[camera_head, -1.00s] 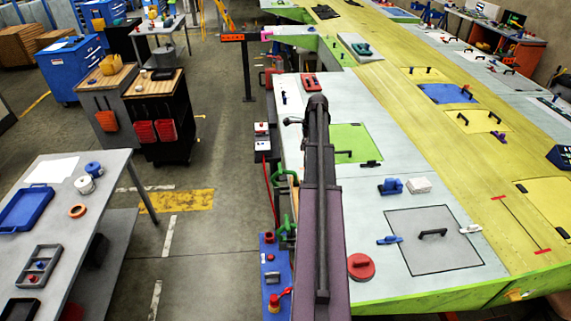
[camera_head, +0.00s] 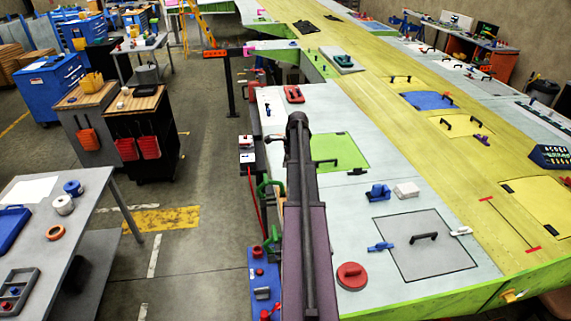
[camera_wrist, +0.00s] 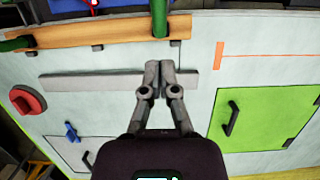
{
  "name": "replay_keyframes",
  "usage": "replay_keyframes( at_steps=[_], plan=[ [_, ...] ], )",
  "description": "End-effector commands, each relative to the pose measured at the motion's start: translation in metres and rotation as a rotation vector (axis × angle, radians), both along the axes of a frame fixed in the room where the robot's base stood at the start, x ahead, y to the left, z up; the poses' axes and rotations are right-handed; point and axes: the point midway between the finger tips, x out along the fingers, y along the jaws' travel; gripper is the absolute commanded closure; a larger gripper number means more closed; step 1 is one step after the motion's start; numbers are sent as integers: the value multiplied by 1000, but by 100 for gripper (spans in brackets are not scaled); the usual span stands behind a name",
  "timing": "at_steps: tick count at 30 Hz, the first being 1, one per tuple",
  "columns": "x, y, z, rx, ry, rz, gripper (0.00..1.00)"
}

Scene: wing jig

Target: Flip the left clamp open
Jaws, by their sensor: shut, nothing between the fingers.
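A small blue clamp (camera_head: 380,246) lies across the left edge of a grey panel (camera_head: 447,252) on the wing. A white clamp (camera_head: 461,231) sits at the panel's right edge. The blue clamp also shows in the wrist view (camera_wrist: 72,132), low at the left. My gripper (camera_wrist: 159,68) is shut and empty. It is over the pale wing surface in the wrist view, right of the blue clamp and apart from it. My arm hides my gripper in the head view. Whether the blue clamp is open or closed is too small to tell.
A red round object (camera_head: 351,275) stands near the blue clamp. A black handle (camera_head: 423,237) rises from the grey panel. Green clamps (camera_wrist: 22,42) and a wooden bar (camera_wrist: 105,32) line the wing edge. A green panel (camera_head: 340,150) lies beyond my arm.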

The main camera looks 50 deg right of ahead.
Motion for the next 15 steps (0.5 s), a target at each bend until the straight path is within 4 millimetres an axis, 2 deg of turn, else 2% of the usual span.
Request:
replay_keyframes(
  at_steps=[1,15],
  plan=[
    [1,1,-8,0,0,0,100],
    [7,8,-45,0,0,-1,100]
  ],
)
